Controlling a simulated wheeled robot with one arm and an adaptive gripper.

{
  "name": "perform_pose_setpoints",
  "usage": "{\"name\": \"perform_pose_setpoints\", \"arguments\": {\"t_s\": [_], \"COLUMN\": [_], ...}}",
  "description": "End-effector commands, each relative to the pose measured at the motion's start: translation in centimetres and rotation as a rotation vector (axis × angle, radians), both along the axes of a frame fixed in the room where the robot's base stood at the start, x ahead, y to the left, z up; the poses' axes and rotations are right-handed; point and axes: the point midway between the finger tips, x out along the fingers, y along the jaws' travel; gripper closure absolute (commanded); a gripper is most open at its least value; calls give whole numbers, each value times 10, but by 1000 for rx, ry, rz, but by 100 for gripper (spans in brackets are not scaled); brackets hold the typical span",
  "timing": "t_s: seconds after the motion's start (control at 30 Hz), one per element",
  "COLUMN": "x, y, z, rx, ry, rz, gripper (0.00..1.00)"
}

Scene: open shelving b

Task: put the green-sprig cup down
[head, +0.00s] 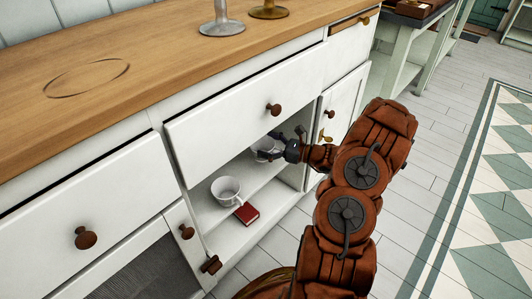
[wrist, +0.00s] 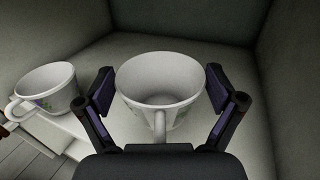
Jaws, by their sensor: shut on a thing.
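My gripper (wrist: 159,80) has one finger on each side of a white cup (wrist: 162,92), which I take as the green-sprig cup. The cup is upright, its mouth up and its handle toward the wrist camera. In the head view my gripper (head: 284,148) reaches into the open cabinet and partly covers the cup (head: 263,149). Whether its base touches the shelf cannot be told.
Cabinet walls (wrist: 82,22) enclose the space. A drawer front (head: 246,103) hangs above.

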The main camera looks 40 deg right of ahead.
Motion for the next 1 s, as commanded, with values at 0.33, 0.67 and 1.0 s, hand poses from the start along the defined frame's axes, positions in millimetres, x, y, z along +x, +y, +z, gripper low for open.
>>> {"name": "perform_pose_setpoints", "arguments": {"t_s": [0.33, 0.67, 1.0], "x": [5, 6, 6], "y": [-4, -5, -5], "z": [-30, -35, -37], "rx": [4, 2, 2], "ry": [1, -2, -2], "rz": [1, 0, 0], "gripper": [48, 48, 0]}}
